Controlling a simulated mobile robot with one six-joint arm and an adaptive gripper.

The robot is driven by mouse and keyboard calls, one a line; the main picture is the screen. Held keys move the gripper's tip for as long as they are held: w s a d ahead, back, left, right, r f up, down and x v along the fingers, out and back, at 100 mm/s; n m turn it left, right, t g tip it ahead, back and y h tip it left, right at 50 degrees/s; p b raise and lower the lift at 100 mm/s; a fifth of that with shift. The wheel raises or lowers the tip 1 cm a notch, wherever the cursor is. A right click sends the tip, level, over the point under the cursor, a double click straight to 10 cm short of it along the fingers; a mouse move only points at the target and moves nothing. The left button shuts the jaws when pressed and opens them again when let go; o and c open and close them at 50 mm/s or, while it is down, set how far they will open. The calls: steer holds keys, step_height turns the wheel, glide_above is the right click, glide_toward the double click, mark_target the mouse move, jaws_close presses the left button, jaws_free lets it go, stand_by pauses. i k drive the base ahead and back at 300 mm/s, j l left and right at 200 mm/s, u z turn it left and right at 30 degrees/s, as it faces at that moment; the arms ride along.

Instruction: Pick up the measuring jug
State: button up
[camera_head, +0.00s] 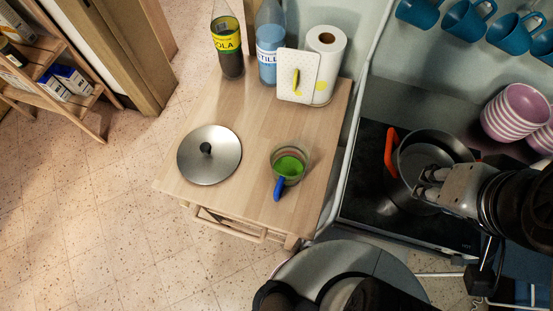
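The measuring jug (289,160) looks like a clear round vessel with green inside and a blue handle (279,188) pointing toward the front. It stands upright on the wooden cabinet top (236,125), right of a metal lid. My gripper (421,181) is at the right, over the dark pan on the hob, well to the right of the jug and not touching it. Its two fingers point left and look apart, with nothing visible between them. The pan's inside is partly hidden by my gripper.
A round metal lid (209,154) lies left of the jug. A cola bottle (227,48), a blue-labelled bottle (269,45), a paper roll (326,50) and a white card (298,75) stand behind. The pan (430,145) has an orange handle (391,152). Bowls (517,112) stand far right.

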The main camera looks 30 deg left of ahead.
mark_target(289, 160)
steer(key=u, duration=1.35)
steer(key=k+l+z, duration=0.1)
steer(key=z, duration=1.4)
steer(key=j+u, duration=0.2)
steer(key=u, duration=1.3)
steer(key=z, duration=0.4)
steer(key=k+j+z, duration=0.2)
steer(key=j+z, duration=0.2)
steer(key=k+j+z, duration=0.2)
steer(key=z, duration=0.15)
steer(key=k+j+z, duration=0.25)
steer(key=z, duration=0.15)
steer(key=k+j, duration=0.1)
steer(key=k, duration=0.15)
